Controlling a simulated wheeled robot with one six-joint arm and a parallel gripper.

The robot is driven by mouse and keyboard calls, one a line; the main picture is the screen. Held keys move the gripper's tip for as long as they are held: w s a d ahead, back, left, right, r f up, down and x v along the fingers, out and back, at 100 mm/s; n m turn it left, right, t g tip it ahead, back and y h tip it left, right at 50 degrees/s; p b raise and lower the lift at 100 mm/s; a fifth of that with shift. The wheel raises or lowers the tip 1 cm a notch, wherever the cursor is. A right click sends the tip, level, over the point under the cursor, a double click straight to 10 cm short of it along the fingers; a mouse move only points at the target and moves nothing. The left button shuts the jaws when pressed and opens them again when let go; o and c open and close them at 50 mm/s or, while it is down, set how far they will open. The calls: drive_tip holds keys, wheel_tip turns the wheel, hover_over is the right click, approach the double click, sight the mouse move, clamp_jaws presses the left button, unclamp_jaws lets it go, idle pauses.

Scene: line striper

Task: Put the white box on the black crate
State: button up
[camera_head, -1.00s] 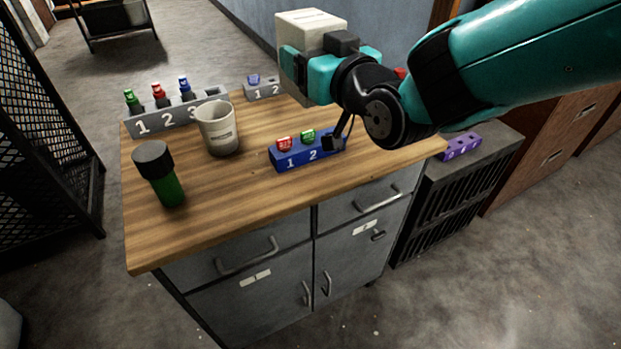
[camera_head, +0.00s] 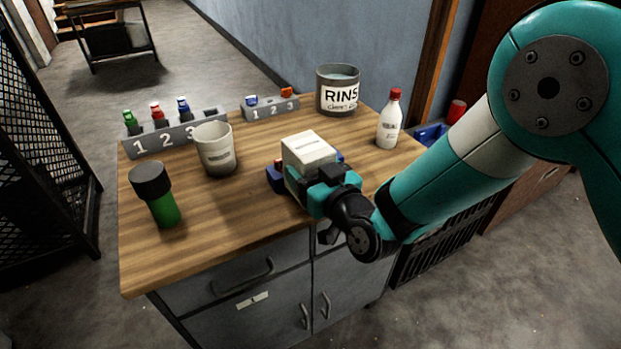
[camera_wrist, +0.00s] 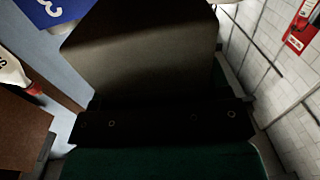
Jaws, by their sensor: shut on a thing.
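My gripper (camera_head: 322,187) is shut on the white box (camera_head: 308,150) and holds it over the front right part of the wooden worktop, in front of the blue numbered holder. In the wrist view the box (camera_wrist: 145,55) fills the upper middle, dark in shadow. The black crate (camera_head: 432,256) stands on the floor to the right of the cabinet. My arm hides most of its top, so I cannot tell from the head view now what lies on it.
A blue holder (camera_head: 275,180) is partly hidden behind the box. A white bottle with red cap (camera_head: 389,122), a RINSE pot (camera_head: 338,92), a beige cup (camera_head: 215,150), a green bottle (camera_head: 160,200) and grey numbered holders (camera_head: 172,138) stand on the worktop (camera_head: 230,230).

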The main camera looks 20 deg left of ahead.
drive_tip(key=shift+f, duration=0.9)
drive_tip(key=shift+f+b, duration=0.2)
drive_tip(key=shift+b, duration=0.15)
drive_tip(key=o, duration=1)
drive_tip(key=shift+o, duration=0.2)
drive_tip(key=shift+s+d+f+b, duration=0.25)
drive_tip(key=shift+d+f+b, duration=0.05)
drive_tip(key=shift+b, duration=0.35)
drive_tip(key=b+v, duration=1.6)
drive_tip(key=b, duration=0.3)
drive_tip(key=shift+s+d, duration=0.15)
drive_tip(key=shift+d, duration=0.15)
